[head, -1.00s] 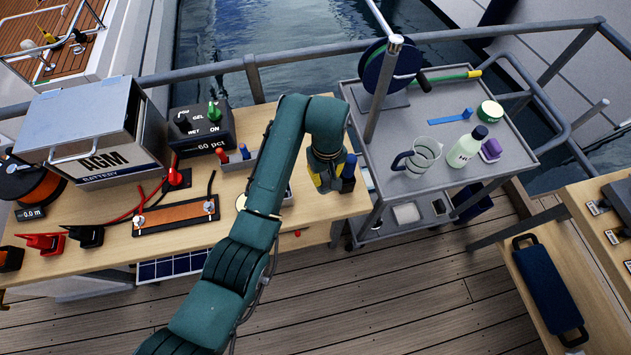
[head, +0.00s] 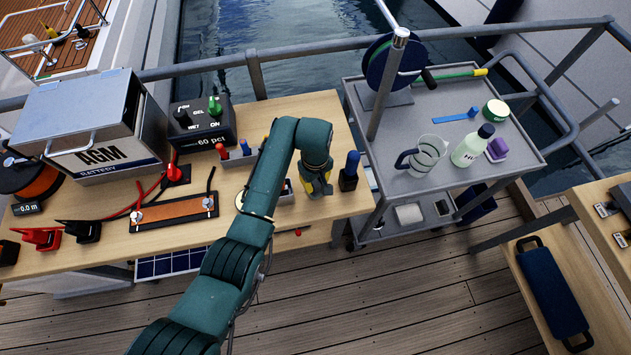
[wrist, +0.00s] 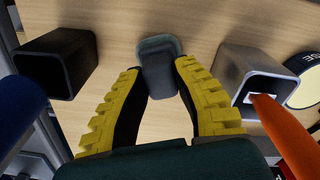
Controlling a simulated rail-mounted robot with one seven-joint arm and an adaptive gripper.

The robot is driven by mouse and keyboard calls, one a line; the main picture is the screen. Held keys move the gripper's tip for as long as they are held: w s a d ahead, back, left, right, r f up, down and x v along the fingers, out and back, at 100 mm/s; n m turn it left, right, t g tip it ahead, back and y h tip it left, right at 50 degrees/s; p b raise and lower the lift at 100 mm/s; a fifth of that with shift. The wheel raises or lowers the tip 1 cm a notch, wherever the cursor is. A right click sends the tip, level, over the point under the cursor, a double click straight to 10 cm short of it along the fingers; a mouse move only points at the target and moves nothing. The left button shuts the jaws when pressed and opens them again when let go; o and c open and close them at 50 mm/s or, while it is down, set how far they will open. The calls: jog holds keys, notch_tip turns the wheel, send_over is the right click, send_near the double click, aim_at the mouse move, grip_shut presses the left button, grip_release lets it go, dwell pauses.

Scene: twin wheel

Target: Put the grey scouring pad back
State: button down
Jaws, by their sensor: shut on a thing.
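My gripper (head: 318,190) is over the right end of the wooden bench in the head view. In the wrist view its yellow, black-lined fingers (wrist: 160,82) are shut on a small dark grey block with rounded corners, which I take for the grey scouring pad (wrist: 158,66). The pad sits between the fingertips against a background of bare wood. I cannot tell whether it touches the bench. In the wrist view a black square holder (wrist: 78,50) is to the left and a grey square holder (wrist: 235,65) to the right. In the head view the pad cannot be made out.
A blue-handled tool (head: 352,163) stands at the black holder, close beside my gripper. An orange handle (wrist: 290,135) rises near the grey holder. A round disc (wrist: 306,88) lies beyond it. The grey trolley (head: 420,195) with a jug and bottle stands right of the bench.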

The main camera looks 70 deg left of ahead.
aim_at(315, 182)
jog(key=shift+f, duration=0.2)
jog(key=c, duration=1)
grip_release()
jog(key=shift+o, duration=0.2)
jog(key=shift+r, duration=0.15)
notch_tip(315, 182, up, 12)
jog(key=p, duration=0.1)
